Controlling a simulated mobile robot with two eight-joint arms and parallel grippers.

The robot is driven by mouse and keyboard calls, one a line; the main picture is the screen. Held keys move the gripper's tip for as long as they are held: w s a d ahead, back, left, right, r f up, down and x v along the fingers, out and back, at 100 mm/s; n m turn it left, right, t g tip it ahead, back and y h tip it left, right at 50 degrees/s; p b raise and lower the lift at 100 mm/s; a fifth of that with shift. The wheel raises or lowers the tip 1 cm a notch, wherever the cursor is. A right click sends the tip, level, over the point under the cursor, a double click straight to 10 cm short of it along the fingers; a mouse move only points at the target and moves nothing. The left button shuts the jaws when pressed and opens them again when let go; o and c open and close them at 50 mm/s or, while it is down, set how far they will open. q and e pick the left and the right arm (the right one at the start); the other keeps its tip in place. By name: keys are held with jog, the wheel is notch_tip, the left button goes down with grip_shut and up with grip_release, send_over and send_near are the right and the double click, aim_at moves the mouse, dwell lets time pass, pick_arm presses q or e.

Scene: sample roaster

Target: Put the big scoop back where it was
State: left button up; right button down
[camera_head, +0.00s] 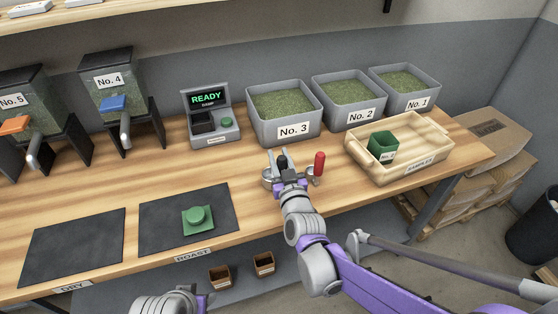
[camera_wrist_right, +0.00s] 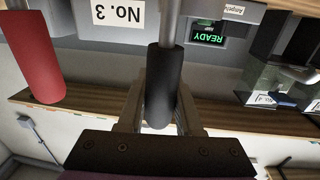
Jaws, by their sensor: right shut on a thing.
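My right gripper (camera_head: 283,169) is shut on the black handle of a scoop (camera_head: 282,161), in front of the No. 3 bin. In the right wrist view the black handle (camera_wrist_right: 163,75) stands between the two fingers. Metal shows at the left of the gripper, but the scoop's bowl is mostly hidden. A second scoop with a red handle (camera_head: 319,162) stands just right of the gripper, and its red handle (camera_wrist_right: 32,60) shows at the left of the right wrist view. I cannot tell from size which scoop is the big one. Part of my left arm shows at the bottom edge; its jaws are unclear.
Bins No. 3 (camera_head: 292,130), No. 2 (camera_head: 361,116) and No. 1 (camera_head: 416,104) hold green beans. A wooden samples tray (camera_head: 432,150) holds a green cup (camera_head: 382,147). The scale (camera_head: 212,139) reads READY. A green object (camera_head: 197,219) sits on the roast mat (camera_head: 163,239); the dry mat (camera_head: 75,246) is bare.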

jog(key=shift+f, duration=0.35)
jog(key=shift+f, duration=0.15)
jog(key=c, duration=0.6)
grip_release()
jog(key=shift+r, duration=0.25)
jog(key=v, duration=1.2)
jog(key=s+d+f+m+g+h, duration=0.1)
jog(key=s+d+f+g, duration=0.3)
jog(key=s, duration=0.2)
jog(key=s+d+f+g+h, duration=0.1)
jog(key=s+d+f+g, duration=0.3)
jog(key=s, duration=0.3)
jog(key=s+d+f+m+g+h, duration=0.1)
jog(key=s+d+f+g+h, duration=0.1)
jog(key=s+d+f+g, duration=0.2)
jog(key=shift+s+d+f+m+g, duration=0.15)
jog(key=shift+s+d, duration=0.4)
jog(key=shift+s, duration=0.15)
jog(key=shift+s+d+f+m+g, duration=0.1)
jog(key=shift+s+d+m+g, duration=0.05)
jog(key=shift+s+d, duration=0.5)
